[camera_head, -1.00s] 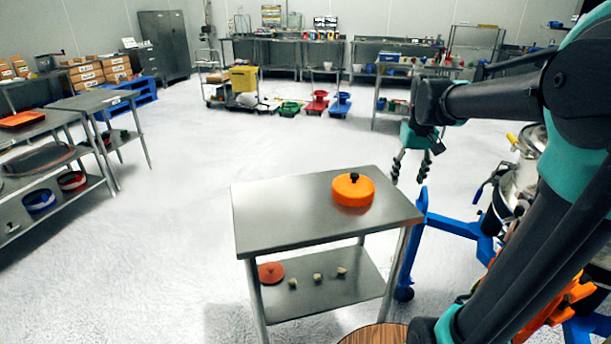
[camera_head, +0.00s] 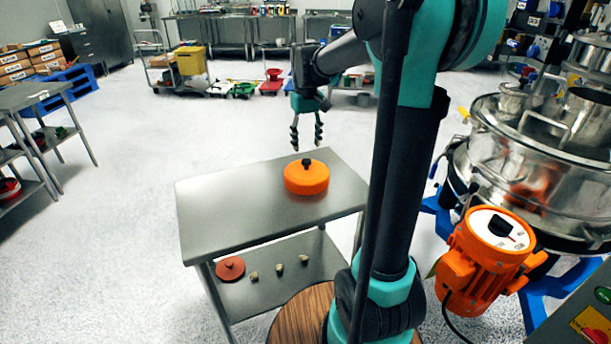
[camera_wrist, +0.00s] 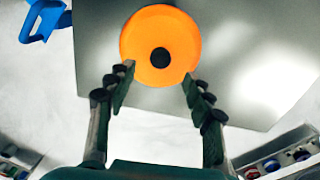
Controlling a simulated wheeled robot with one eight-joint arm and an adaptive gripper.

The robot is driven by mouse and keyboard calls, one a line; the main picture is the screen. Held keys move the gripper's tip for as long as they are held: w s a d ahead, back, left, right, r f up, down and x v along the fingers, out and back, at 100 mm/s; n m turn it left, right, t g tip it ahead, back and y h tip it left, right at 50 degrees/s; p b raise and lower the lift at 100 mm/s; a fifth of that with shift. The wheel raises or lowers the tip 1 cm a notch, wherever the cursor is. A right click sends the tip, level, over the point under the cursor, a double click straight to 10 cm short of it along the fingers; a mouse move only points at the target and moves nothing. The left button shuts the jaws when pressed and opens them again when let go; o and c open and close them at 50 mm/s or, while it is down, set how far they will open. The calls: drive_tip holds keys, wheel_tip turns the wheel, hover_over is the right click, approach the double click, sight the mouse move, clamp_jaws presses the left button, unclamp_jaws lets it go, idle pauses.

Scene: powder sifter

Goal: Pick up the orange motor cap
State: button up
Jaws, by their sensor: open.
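The orange motor cap (camera_head: 307,178) is a round disc with a black knob on top. My gripper (camera_head: 307,146) is open and empty, pointing down above and behind the cap in the head view. In the wrist view its two fingertips (camera_wrist: 157,72) appear at either side of the cap's lower part. I cannot tell the exact height gap, but no grip is visible.
A lower shelf (camera_head: 285,285) holds a red lid (camera_head: 230,268) and several small pale pieces. An orange motor (camera_head: 487,255) and a steel sifter (camera_head: 545,150) on a blue frame stand to the right. The tabletop left of the cap is clear.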

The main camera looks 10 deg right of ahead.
sight(307, 160)
drive_tip(key=shift+f, duration=4)
drive_tip(key=shift+s, duration=0.1)
clamp_jaws()
